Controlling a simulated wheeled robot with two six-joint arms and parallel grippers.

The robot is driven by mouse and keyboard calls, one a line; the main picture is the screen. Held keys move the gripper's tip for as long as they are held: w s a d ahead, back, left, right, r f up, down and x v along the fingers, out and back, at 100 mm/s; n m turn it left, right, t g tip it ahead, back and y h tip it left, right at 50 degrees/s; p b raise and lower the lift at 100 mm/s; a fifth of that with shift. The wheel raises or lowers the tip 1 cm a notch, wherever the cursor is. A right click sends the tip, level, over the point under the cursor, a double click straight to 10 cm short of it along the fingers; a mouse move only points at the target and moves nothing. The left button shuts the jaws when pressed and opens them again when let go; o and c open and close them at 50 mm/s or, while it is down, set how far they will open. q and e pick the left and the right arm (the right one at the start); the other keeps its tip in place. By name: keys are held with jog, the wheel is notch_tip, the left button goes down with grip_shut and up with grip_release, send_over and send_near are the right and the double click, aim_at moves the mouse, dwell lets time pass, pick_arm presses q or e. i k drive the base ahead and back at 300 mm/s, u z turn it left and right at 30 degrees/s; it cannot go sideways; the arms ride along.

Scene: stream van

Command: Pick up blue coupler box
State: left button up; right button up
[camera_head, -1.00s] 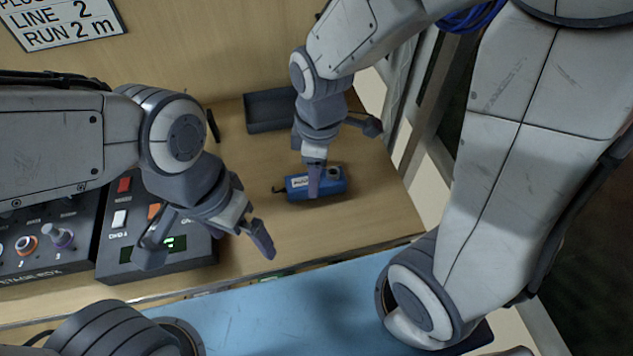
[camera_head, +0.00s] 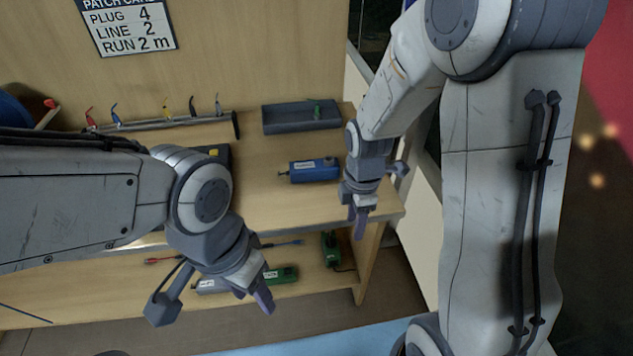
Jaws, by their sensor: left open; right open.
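My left gripper (camera_head: 254,294) is open and empty, lower left of the box, in front of the lower shelf in the picture. Nothing hides the box's front; its right end is close to my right wrist in the picture.
A dark tray (camera_head: 301,117) with a small green item stands behind the box. A rack (camera_head: 165,124) with several coloured plugs is at the back left. Below the worktop, a shelf (camera_head: 310,272) holds green boxes (camera_head: 283,274) and cables. A patch card (camera_head: 127,27) hangs on the wall.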

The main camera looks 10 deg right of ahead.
aim_at(326, 167)
jog(key=u, duration=0.45)
jog(key=i, duration=1.05)
jog(key=z, duration=0.55)
